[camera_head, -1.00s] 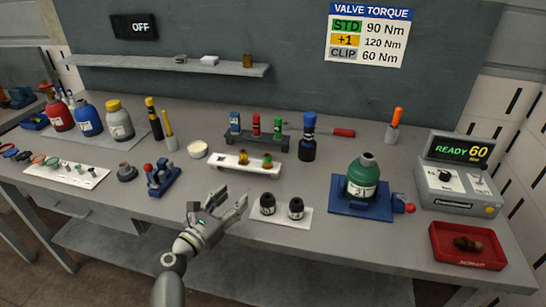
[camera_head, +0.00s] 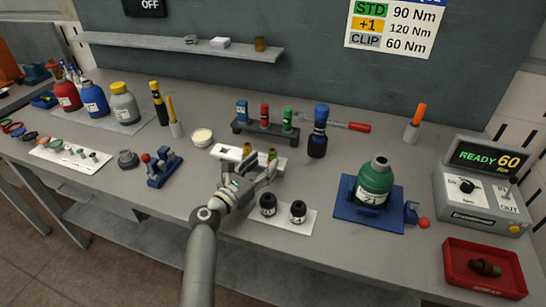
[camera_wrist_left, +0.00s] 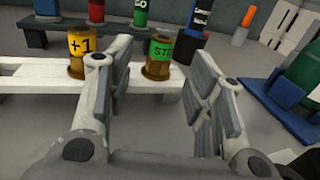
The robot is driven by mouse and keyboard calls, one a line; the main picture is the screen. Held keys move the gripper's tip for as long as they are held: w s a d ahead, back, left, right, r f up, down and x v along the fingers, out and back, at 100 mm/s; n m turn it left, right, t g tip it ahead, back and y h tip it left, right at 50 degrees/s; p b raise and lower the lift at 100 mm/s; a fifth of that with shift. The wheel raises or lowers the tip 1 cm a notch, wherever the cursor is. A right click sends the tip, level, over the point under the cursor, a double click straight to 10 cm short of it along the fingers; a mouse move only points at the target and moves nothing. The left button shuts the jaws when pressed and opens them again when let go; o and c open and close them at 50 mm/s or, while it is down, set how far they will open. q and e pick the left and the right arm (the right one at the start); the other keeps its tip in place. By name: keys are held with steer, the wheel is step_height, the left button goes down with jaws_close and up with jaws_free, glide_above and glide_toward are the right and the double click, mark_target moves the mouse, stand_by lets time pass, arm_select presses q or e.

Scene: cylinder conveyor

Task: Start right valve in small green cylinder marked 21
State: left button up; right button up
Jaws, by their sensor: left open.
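The small green cylinder (camera_head: 376,182) marked 21 stands upright in a blue holder (camera_head: 396,216) at right, its neck open on top. A white rack (camera_head: 228,155) holds two valves, a yellow-banded one (camera_head: 247,150) marked +1 and a green-banded one (camera_head: 272,155). The wrist view shows the +1 valve (camera_wrist_left: 82,45) at left and the green valve (camera_wrist_left: 159,52), its label partly read as ST, between my fingers' lines. My left gripper (camera_head: 268,176) is open and empty, just in front of the rack, fingers pointing toward the green valve. My right gripper is out of view.
A torque sign (camera_head: 392,28) lists STD 90, +1 120, CLIP 60. The torque unit (camera_head: 483,185) reads READY 60. Two black caps (camera_head: 283,208) sit on a white plate near my gripper. A red tray (camera_head: 484,268) lies front right. A socket stand (camera_head: 263,133) is behind the rack.

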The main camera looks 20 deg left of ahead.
mark_target(270, 157)
arm_select(q)
steer(key=shift+w+d, duration=0.2)
steer(key=shift+w, duration=0.35)
steer(key=x, duration=0.4)
steer(key=shift+w+d, duration=0.1)
steer(key=shift+w, duration=0.3)
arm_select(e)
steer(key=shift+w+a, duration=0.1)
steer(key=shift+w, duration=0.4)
arm_select(q)
steer(key=shift+c, duration=0.9)
steer(key=c, duration=0.9)
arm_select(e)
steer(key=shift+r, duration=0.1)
